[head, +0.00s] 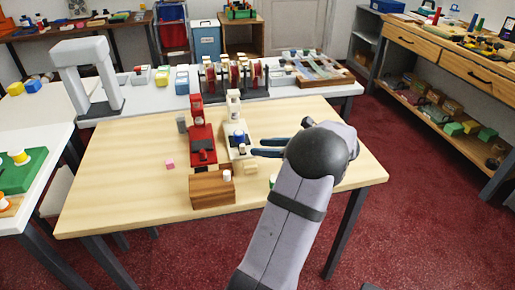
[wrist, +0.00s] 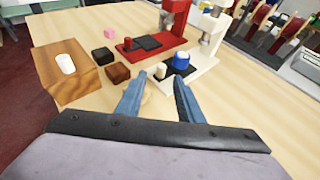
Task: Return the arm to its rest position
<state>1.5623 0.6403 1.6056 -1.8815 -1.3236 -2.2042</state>
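My gripper (head: 259,147) is over the right half of the wooden table (head: 310,125), its fingers pointing left in the head view. In the wrist view my gripper (wrist: 159,78) shows two blue-grey fingers spread apart, with no object clearly held between them. Just beyond the fingertips stands a white stand (head: 233,110) with a blue-and-white cylinder (wrist: 181,61) on its base. A red stand (head: 201,130) is to its left. My forearm hides part of the table's front right.
A wooden block (head: 211,190) with a white cylinder (head: 227,175) stands near the front edge. A pink cube (head: 169,165) lies to its left. Dark blocks (wrist: 117,73) sit between the wooden block and the stands. The table's left part is clear.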

